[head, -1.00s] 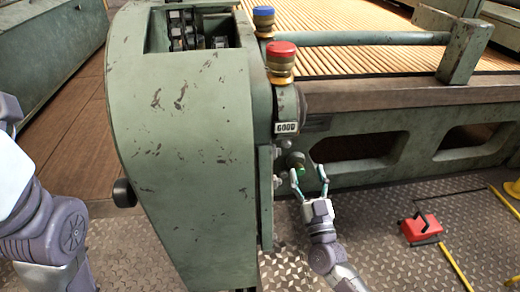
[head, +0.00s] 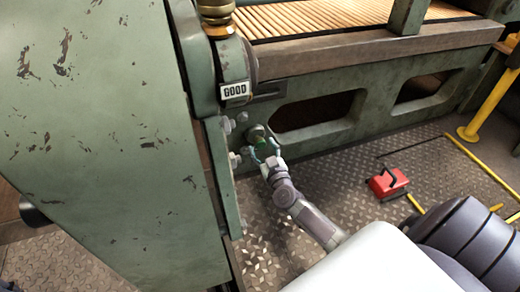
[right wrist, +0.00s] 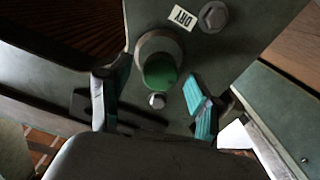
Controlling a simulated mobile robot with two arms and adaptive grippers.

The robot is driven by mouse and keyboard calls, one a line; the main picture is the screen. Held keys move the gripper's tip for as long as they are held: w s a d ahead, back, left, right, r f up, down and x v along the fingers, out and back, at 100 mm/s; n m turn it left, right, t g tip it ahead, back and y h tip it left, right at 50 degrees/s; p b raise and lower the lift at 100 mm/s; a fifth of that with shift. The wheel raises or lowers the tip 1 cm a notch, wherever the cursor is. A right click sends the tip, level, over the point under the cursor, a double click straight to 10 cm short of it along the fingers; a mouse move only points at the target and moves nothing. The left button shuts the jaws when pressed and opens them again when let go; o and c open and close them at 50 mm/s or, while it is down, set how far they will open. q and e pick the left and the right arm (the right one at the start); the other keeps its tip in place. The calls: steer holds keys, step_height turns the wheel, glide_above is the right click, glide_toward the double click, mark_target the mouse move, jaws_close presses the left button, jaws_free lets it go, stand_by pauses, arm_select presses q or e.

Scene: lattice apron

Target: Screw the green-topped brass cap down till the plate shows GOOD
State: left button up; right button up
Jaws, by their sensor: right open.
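The green-topped cap (head: 258,139) is low on the machine's side, small in the head view. In the right wrist view the round green top (right wrist: 160,71) sits at a pale round collar. A small plate beside it reads DRY (right wrist: 182,18), upside down in that view. My right gripper (head: 265,149) is open in front of the cap. In the right wrist view its teal-padded fingers (right wrist: 152,92) stand on either side of the green top, with gaps visible. My left gripper is out of view.
A plate reading GOOD (head: 235,90) sits higher up, below another brass cap (head: 217,14) whose top is cut off. Bolts stick out near the green cap. A red box (head: 387,183) and yellow post (head: 492,105) stand on the floor at right.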

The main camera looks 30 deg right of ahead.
steer(key=shift+b+x, duration=0.3)
steer(key=shift+x, duration=0.9)
steer(key=c, duration=1.2)
steer(key=shift+o, duration=0.2)
